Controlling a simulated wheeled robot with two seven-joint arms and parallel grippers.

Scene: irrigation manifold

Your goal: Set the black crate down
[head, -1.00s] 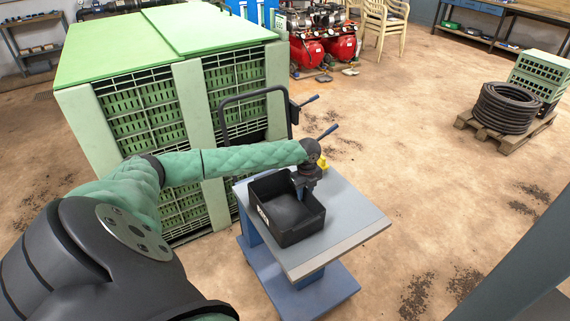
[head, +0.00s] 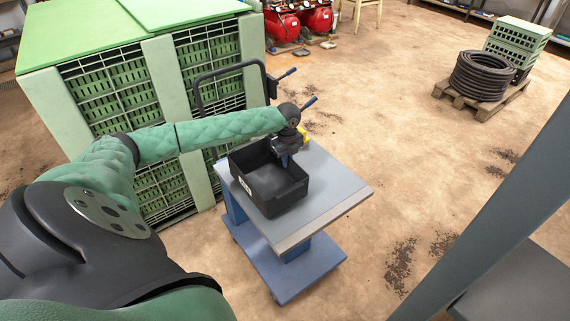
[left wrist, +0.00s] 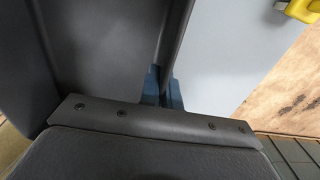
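The black crate (head: 283,202) is an open, empty bin with a pale label on its left side. It appears to rest on the grey top of a blue cart (head: 335,195), near the left edge; a small gap beneath it cannot be ruled out. My left gripper (head: 284,158) is at the crate's far right wall. In the left wrist view its blue fingertips (left wrist: 162,88) sit on both sides of the crate wall (left wrist: 172,45), shut on it. My right gripper is not in view.
A yellow object (head: 303,134) lies on the cart's far edge, near my gripper. The cart's handle (head: 200,100) stands behind. Green crates (head: 105,85) stack close on the left. Hose coils (head: 480,75) sit on a pallet at right. The cart top's right part is bare.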

